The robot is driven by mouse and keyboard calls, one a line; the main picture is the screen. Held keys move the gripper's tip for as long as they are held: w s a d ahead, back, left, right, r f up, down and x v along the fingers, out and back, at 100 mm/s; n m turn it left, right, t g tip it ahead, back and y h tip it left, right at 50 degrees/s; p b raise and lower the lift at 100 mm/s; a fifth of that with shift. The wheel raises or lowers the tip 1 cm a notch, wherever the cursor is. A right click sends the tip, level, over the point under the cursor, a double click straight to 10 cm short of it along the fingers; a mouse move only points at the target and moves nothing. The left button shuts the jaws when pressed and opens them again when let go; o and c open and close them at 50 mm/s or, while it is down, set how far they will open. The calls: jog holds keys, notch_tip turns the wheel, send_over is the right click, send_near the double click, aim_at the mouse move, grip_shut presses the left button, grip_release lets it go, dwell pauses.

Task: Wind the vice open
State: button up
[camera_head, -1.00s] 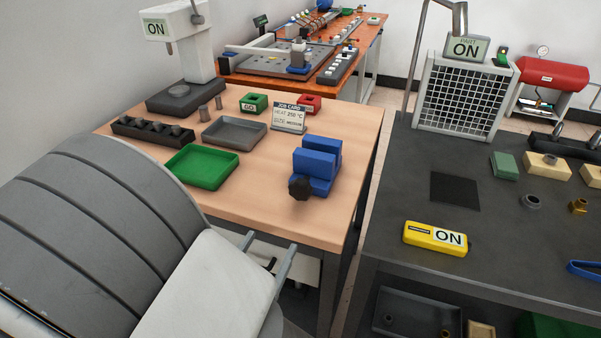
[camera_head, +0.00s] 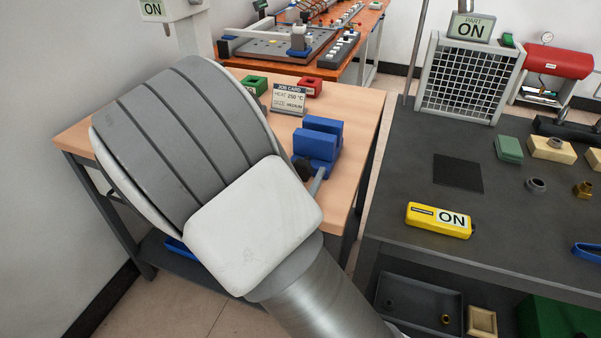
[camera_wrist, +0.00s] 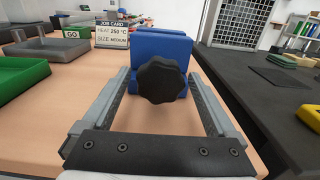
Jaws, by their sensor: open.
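The blue vice (camera_head: 318,140) stands on the wooden bench near its front right edge, partly behind my arm in the head view. Its black lobed knob (camera_head: 303,168) faces the front of the bench. In the wrist view the knob (camera_wrist: 161,80) sits in front of the blue vice body (camera_wrist: 160,44). My gripper (camera_wrist: 160,84) is open, with one finger on each side of the knob and a gap on both sides. The vice's jaw gap is hard to judge from here. One finger shows in the head view beside the knob; the rest is hidden by my arm.
A job card (camera_head: 289,98) stands behind the vice, with green (camera_head: 255,84) and red (camera_head: 309,87) blocks nearby. A green tray (camera_wrist: 28,82) lies left in the wrist view.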

jog(key=shift+w, duration=0.15)
jog(key=c, duration=1.4)
jog(key=shift+o, duration=0.2)
jog(key=shift+r+n+p, duration=0.15)
jog(key=shift+n+p, duration=0.15)
jog(key=shift+p, duration=0.2)
